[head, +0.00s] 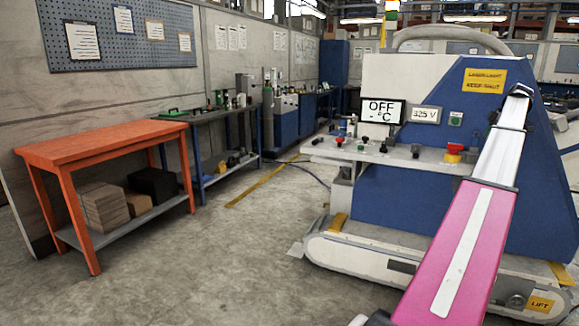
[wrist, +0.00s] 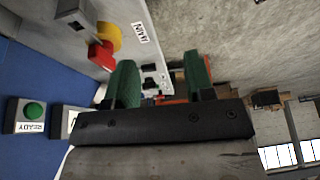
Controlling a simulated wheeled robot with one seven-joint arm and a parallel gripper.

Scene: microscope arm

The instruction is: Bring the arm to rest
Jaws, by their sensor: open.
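My arm, pink and silver, reaches up from the bottom right of the head view in front of a blue and white machine (head: 400,80). My gripper is not clear in the head view. In the wrist view, my gripper (wrist: 160,75) has two green fingers standing well apart, with nothing held between them. A red and yellow knob (wrist: 104,45) on the machine's panel is left of the fingers, apart from them. A green READY button (wrist: 33,110) is at the far left.
The machine's shelf (head: 400,155) carries knobs and a red button on yellow (head: 453,150). An orange table (head: 100,142) with boxes below stands left, before a grey workbench (head: 205,118). The floor between (head: 220,260) is clear.

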